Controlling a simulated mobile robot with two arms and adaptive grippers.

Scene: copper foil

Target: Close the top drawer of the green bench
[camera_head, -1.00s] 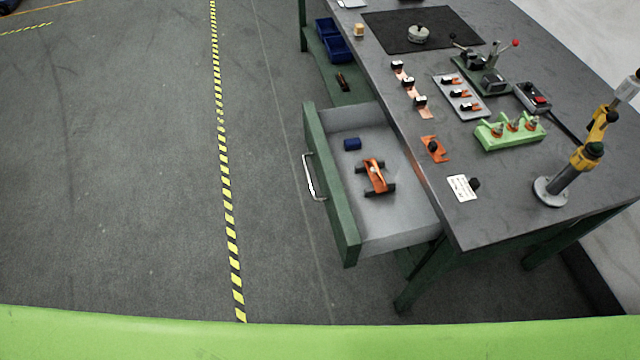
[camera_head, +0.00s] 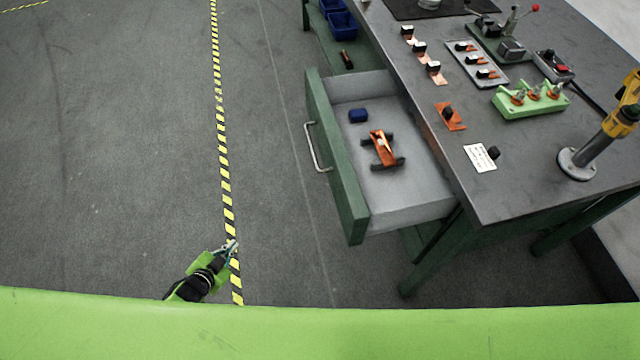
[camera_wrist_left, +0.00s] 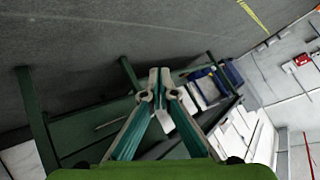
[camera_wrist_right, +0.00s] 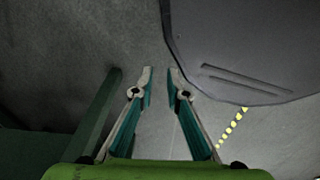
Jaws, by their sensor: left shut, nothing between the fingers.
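The top drawer (camera_head: 345,180) of the green bench (camera_head: 470,205) is pulled out toward the left in the head view. It has a green front with a pale bar handle (camera_head: 314,148). An orange tool (camera_head: 383,148) and a small blue box (camera_head: 358,115) lie inside it. My left gripper (camera_head: 233,245) is in the lower left of the head view, over the floor, well apart from the drawer front. It is shut and empty; its fingertips meet in the left wrist view (camera_wrist_left: 159,80). My right gripper (camera_wrist_right: 159,78) shows only in its wrist view, with its fingertips apart and nothing between them.
The bench top holds a green block with fittings (camera_head: 530,98), a grey tray (camera_head: 476,62) and a yellow tool on a stand (camera_head: 606,130). Blue bins (camera_head: 343,25) sit on the lower shelf. The floor left of the drawer is clear, crossed by yellow-black tape (camera_head: 220,120).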

